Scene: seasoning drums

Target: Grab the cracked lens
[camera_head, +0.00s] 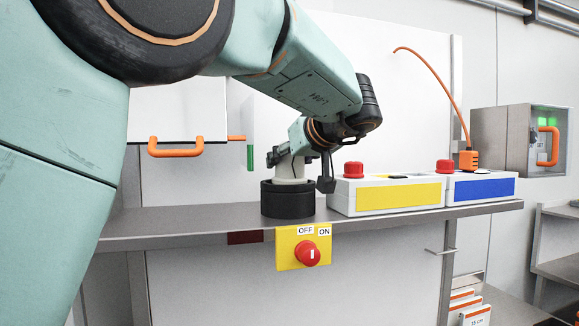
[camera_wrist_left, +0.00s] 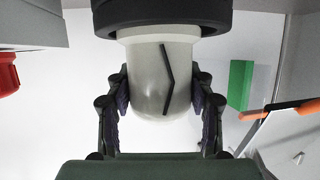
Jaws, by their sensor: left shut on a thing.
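The cracked lens (camera_head: 289,172) is a pale, rounded piece on a round black base (camera_head: 287,199) on the metal shelf. In the left wrist view the lens (camera_wrist_left: 150,80) shows a dark, bent crack line, and the black base (camera_wrist_left: 160,14) adjoins its wider end. My left gripper (camera_head: 297,166) reaches down over the lens from above. In the wrist view its fingers (camera_wrist_left: 161,98) are shut on the lens, one on each side. The lens is still at the base. My right gripper is not in view.
On the shelf (camera_head: 180,222), right of the lens, stand a yellow-fronted box (camera_head: 398,197) and a blue-fronted box (camera_head: 484,188), with red buttons. A yellow OFF/ON switch panel (camera_head: 289,258) hangs at the front edge. The shelf left of the base is clear.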

